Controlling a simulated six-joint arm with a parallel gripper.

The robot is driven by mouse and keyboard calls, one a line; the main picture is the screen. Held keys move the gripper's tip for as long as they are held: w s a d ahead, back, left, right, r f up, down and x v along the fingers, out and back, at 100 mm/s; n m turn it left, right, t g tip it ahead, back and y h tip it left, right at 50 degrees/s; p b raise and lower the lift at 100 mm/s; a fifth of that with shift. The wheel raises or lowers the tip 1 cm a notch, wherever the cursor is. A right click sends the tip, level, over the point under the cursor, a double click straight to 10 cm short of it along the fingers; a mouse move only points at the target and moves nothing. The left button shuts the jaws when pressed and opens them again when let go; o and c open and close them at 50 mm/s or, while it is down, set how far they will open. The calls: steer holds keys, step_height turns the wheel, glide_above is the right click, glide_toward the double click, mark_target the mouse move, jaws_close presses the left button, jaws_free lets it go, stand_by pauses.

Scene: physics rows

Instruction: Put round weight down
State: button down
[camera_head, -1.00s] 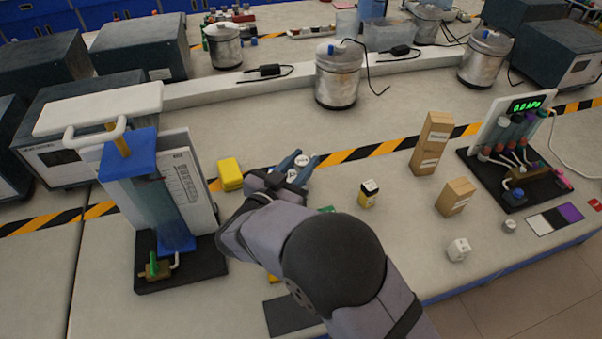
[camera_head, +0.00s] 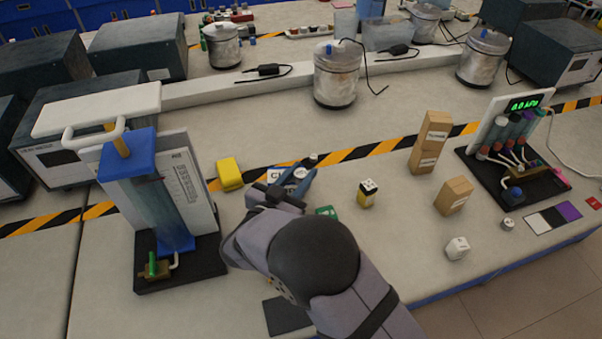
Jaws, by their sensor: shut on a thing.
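A yellow block (camera_head: 229,174) lies left of my gripper. A yellow-and-black bottle (camera_head: 367,193) and cardboard boxes (camera_head: 431,142) stand to the right. Open bench lies behind the striped tape.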

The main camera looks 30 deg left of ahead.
steer(key=c, duration=1.4)
jaws_free()
steer(key=shift+f, duration=0.1)
steer(key=shift+s+r, duration=0.2)
steer(key=s, duration=0.4)
steer(key=s+r+b, duration=0.1)
steer(key=s, duration=0.6)
steer(key=shift+s+r+b, duration=0.3)
steer(key=shift+r, duration=0.1)
